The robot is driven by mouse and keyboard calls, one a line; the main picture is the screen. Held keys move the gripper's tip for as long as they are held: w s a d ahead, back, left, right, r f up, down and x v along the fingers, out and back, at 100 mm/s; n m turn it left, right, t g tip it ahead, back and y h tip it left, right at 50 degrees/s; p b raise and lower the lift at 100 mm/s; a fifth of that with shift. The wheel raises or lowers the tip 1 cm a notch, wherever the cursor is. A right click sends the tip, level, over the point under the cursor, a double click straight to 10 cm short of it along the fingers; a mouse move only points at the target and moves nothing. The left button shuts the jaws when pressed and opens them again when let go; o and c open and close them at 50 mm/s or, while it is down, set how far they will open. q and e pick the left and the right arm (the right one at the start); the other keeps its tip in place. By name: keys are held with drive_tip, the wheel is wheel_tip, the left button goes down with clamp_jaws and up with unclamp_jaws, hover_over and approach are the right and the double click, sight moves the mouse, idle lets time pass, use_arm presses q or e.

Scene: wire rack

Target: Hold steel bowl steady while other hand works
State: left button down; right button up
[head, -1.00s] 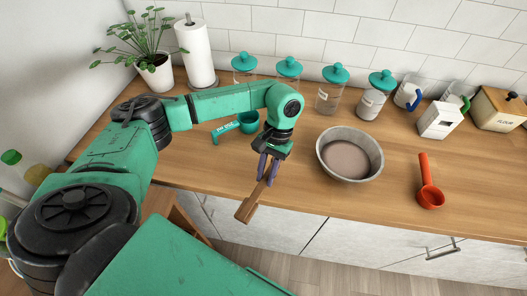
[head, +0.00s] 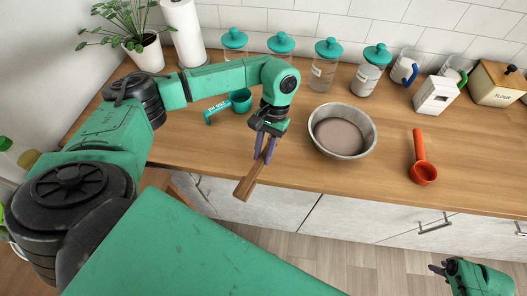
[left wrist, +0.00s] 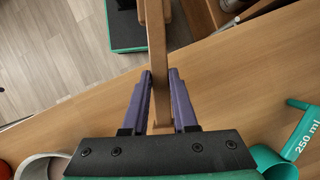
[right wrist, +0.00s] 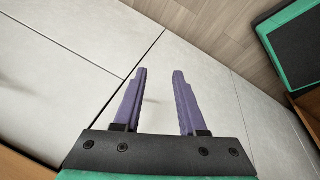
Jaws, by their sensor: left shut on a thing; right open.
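The steel bowl (head: 345,109) stands upright on the wooden counter, with a flat brownish area inside; I cannot tell if that is contents. A curved grey rim, likely the bowl's (left wrist: 40,160), shows at the lower left of the left wrist view. My left gripper (head: 262,157) is left of the bowl and apart from it, at the counter's front edge. It is shut on a brown wooden piece (head: 246,185), also seen between its fingers in the left wrist view (left wrist: 157,45). My right gripper (head: 438,268) is low in front of the cabinets, open and empty (right wrist: 160,75).
A red scoop (head: 422,171) lies right of the bowl and a teal measuring cup (head: 240,102) lies left. Several teal-lidded jars (head: 325,66), mugs, a white carton (head: 437,95) and a flour box (head: 497,86) line the back. Counter (head: 388,163) between bowl and scoop is clear.

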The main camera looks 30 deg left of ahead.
drive_tip(key=w+a+r+n+y, duration=0.1)
drive_tip(key=w+a+r+n, duration=0.15)
drive_tip(key=r, duration=0.45)
drive_tip(key=w+a+r+n+y, duration=0.1)
drive_tip(key=w+a+r+n, duration=0.1)
drive_tip(key=w+r+n, duration=0.35)
drive_tip(key=a+r+n, duration=0.2)
drive_tip(key=a+r, duration=0.1)
drive_tip(key=a, duration=0.3)
drive_tip(key=a+r+n+g+y, duration=0.1)
drive_tip(key=a+r+n, duration=0.1)
drive_tip(key=a+r, duration=0.2)
drive_tip(key=w+a+r+n, duration=0.1)
drive_tip(key=a+r+n, duration=0.1)
drive_tip(key=a, duration=0.6)
drive_tip(key=shift+a+r+y, duration=0.35)
drive_tip(key=shift+r+y, duration=0.05)
drive_tip(key=shift+r, duration=0.4)
drive_tip(key=s+a+r+n, duration=0.1)
drive_tip(key=a+r+n, duration=0.6)
drive_tip(key=a+r, duration=0.5)
drive_tip(key=x, duration=0.4)
drive_tip(key=a+x, duration=0.1)
drive_tip(key=x, duration=0.9)
drive_tip(key=shift+s+a+r, duration=0.15)
drive_tip(key=shift+a+r, duration=0.1)
drive_tip(key=shift+a, duration=0.1)
clamp_jaws()
